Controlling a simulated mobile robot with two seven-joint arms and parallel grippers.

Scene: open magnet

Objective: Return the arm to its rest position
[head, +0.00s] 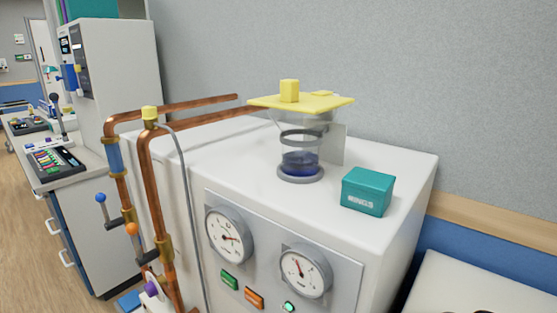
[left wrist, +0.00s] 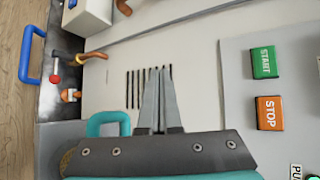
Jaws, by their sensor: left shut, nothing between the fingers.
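My left gripper (left wrist: 160,75) shows in the left wrist view. Its two grey fingers are together with nothing between them. They are in front of the white machine's front panel (left wrist: 195,60), over a row of dark vent slots (left wrist: 134,88). Whether the fingertips touch the panel I cannot tell. A green START button (left wrist: 262,62) and an orange STOP button (left wrist: 269,113) are to the right of the fingers, apart from them. Neither arm can be made out in the head view, and my right gripper is not seen.
The white machine (head: 390,160) carries a glass vessel (head: 301,150) with blue liquid under a yellow plate (head: 325,103), and a teal box (head: 368,192). Copper pipes (head: 150,190) with valves run along its left side. Gauges (head: 229,235) face forward. A bench (head: 75,165) stands left.

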